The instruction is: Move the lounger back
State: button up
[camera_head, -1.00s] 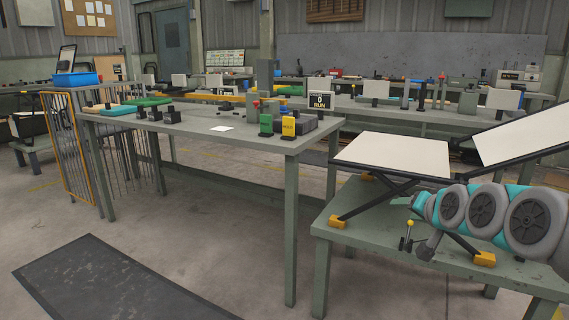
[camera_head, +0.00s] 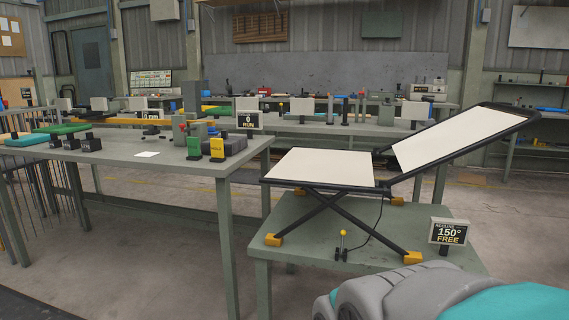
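The lounger stands on a green table (camera_head: 283,212) right of centre. It has a flat cream seat panel (camera_head: 320,168), a cream back panel (camera_head: 455,139) in a black frame sloping up to the right, and crossed black legs (camera_head: 345,222) on yellow feet. A small lever with a yellow knob (camera_head: 342,234) stands on the table in front of the legs. A sign (camera_head: 448,232) at the right of the table reads "RECLINE 150° FREE". My grey and teal arm shows at the bottom right. My gripper is out of view, so its state is hidden.
A long green table (camera_head: 140,158) at left holds a green block (camera_head: 194,148), a yellow block (camera_head: 217,149) and a sign (camera_head: 247,121) reading "0 RUN". Another bench with several items runs behind. Open floor shows behind the lounger at right.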

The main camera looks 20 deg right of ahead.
aim_at(473, 128)
jog(key=z, duration=1.4)
